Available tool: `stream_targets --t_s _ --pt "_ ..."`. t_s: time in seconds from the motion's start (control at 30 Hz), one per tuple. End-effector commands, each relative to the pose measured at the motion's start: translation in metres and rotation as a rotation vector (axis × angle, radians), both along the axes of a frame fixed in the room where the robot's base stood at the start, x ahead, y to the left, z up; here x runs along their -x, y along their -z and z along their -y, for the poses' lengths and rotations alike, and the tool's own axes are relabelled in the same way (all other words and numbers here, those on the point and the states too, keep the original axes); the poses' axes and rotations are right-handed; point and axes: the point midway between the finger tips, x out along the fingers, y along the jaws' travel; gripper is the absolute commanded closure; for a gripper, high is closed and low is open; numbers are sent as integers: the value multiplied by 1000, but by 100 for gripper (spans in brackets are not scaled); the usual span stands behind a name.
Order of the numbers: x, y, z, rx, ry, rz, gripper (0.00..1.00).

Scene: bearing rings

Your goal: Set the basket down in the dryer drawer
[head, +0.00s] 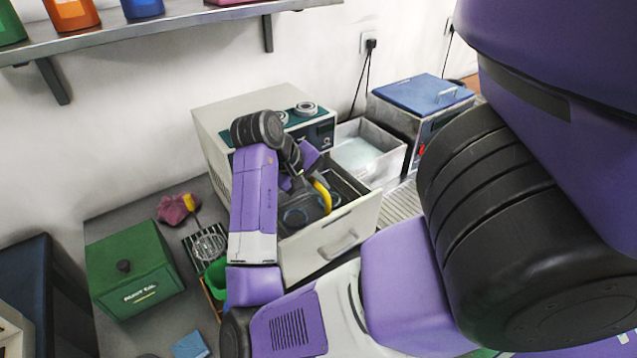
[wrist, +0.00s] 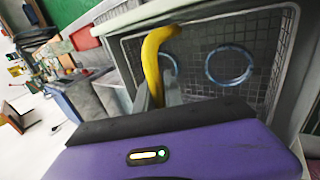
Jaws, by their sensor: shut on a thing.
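The dryer (head: 213,118) is a beige box with a teal panel, and its drawer (head: 352,228) is pulled open toward me. The dark mesh basket (head: 310,207) with a yellow handle (head: 322,191) is at the drawer opening. In the wrist view the basket (wrist: 200,57) holds blue-grey rings (wrist: 229,66), and the yellow handle (wrist: 152,65) arches up in front of it. My gripper (wrist: 157,97) is shut on the handle. Pale walls surround the mesh there. My arm covers part of the drawer, and I cannot tell whether the basket touches its floor.
A metal tank (head: 392,168) and a blue-lidded machine (head: 425,92) stand right of the dryer. A green box (head: 135,270), a pink cloth (head: 175,209) and a wire rack (head: 208,245) are at the left. A shelf (head: 190,25) hangs above. Grey counter between is partly free.

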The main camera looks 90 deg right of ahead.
Motion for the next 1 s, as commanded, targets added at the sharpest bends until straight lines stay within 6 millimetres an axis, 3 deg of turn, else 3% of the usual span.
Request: stream_targets --t_s 0.6,1.0 --pt "0 59 0 1 0 -2 100" --pt "0 75 0 2 0 -1 100"
